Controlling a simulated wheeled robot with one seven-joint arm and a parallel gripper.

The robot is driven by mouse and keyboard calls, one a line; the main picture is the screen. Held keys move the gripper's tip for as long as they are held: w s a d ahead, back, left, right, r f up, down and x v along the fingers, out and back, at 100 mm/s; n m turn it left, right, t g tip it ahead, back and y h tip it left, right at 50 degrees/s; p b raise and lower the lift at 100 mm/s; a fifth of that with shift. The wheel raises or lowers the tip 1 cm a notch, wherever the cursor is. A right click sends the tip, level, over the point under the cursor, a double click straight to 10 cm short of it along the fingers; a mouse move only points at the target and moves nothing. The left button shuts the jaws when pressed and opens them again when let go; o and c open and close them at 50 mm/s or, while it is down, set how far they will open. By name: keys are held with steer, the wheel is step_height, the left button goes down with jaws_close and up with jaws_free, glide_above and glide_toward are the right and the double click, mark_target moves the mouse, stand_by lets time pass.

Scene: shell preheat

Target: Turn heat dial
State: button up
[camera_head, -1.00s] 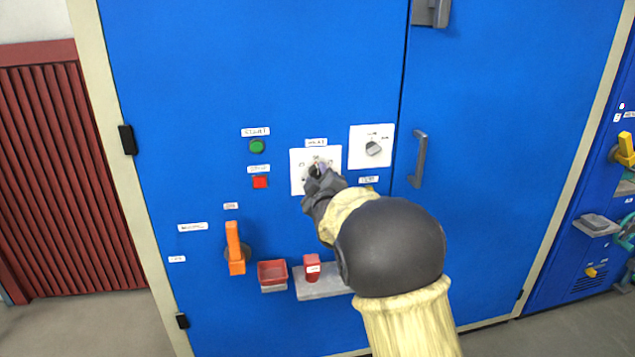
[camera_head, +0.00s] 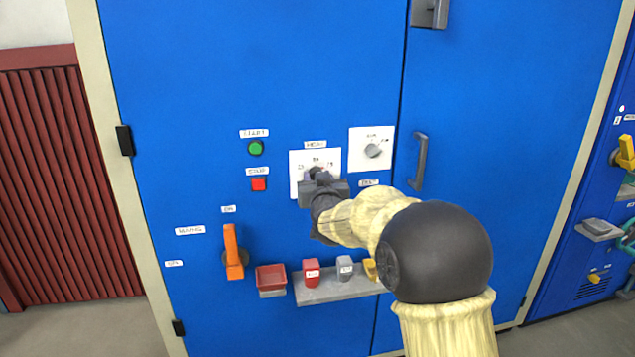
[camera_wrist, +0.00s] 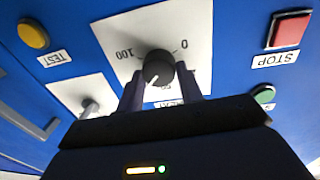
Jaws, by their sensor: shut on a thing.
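The heat dial (camera_wrist: 158,66) is a round black knob with a white pointer line on a white plate (camera_head: 297,186). In the upside-down wrist view the plate shows 0 on the right and 100 on the left. The pointer line slants to lower left, just beside a partly hidden number at the plate's lower middle. My gripper (camera_wrist: 160,84) has one finger on each side of the knob and is shut on it. In the head view my gripper (camera_head: 317,177) is at the plate and hides most of the dial.
A second white plate with a grey knob (camera_head: 373,150) is to the right. Green start (camera_head: 256,148) and red stop (camera_head: 258,185) buttons are left. An orange lever (camera_head: 233,252), red tray (camera_head: 271,278) and shelf of small blocks (camera_head: 322,295) are below. A yellow test button (camera_wrist: 33,33) is nearby.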

steer(key=shift+f+m, duration=0.25)
steer(key=shift+m, duration=0.85)
steer(key=o, duration=0.8)
steer(key=shift+o, duration=0.9)
steer(key=shift+r, duration=0.15)
steer(key=shift+s, duration=0.1)
